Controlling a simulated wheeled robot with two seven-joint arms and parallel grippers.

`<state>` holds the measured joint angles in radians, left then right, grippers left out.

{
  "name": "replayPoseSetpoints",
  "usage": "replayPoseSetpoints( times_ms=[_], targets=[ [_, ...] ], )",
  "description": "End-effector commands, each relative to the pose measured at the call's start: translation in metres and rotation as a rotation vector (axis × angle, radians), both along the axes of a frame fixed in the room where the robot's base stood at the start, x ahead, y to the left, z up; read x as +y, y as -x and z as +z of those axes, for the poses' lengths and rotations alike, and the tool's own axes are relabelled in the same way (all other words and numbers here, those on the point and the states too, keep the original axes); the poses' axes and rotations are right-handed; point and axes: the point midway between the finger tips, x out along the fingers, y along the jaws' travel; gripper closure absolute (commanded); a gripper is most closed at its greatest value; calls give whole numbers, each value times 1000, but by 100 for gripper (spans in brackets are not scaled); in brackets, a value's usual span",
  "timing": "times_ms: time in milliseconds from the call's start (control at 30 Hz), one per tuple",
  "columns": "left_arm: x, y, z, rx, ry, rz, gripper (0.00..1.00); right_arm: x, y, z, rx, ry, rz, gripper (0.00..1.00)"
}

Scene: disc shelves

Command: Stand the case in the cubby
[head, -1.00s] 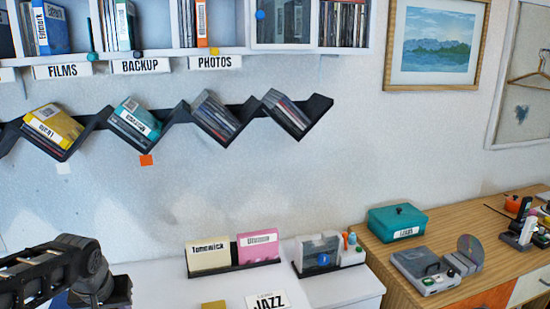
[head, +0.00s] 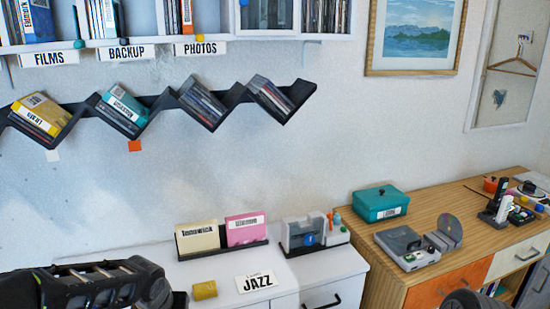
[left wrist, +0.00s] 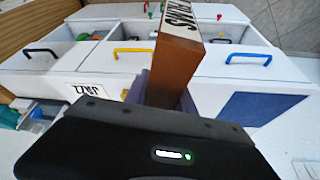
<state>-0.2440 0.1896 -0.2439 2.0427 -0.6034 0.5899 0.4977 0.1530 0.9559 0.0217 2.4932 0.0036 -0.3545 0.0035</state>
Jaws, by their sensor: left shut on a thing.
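A brown case (left wrist: 172,70) with a white label on its end is in the left wrist view. The lettering is only partly readable. My left gripper (left wrist: 164,92) is shut on it, with a finger on each side. The cubbies are in the white wall shelf, above tags reading FILMS (head: 48,57), BACKUP (head: 126,54) and PHOTOS (head: 199,49). Cases stand in them; the shelf's top is cut off.
A black zigzag rack (head: 160,103) holding tilted cases hangs below the shelf. A white cabinet (head: 200,270) carries a pink case (head: 246,230), a cream case (head: 198,240) and a JAZZ card (head: 257,282). A wooden desk (head: 450,235) stands right.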

Motion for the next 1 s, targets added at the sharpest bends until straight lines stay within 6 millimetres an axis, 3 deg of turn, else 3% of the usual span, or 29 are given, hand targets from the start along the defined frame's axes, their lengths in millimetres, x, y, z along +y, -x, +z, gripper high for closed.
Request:
replayPoseSetpoints(
  times_ms=[100, 233, 1000],
  targets=[
    [-30, 5, -13, 1, -1, -70, 100, 0, 0, 0, 0, 0, 0, 64],
    [-44, 4, -14, -2, 0, -101, 100, 0, 0, 0, 0, 0, 0, 64],
    [-44, 4, -13, -1, 1, -102, 100, 0, 0, 0, 0, 0, 0, 64]
  ],
)
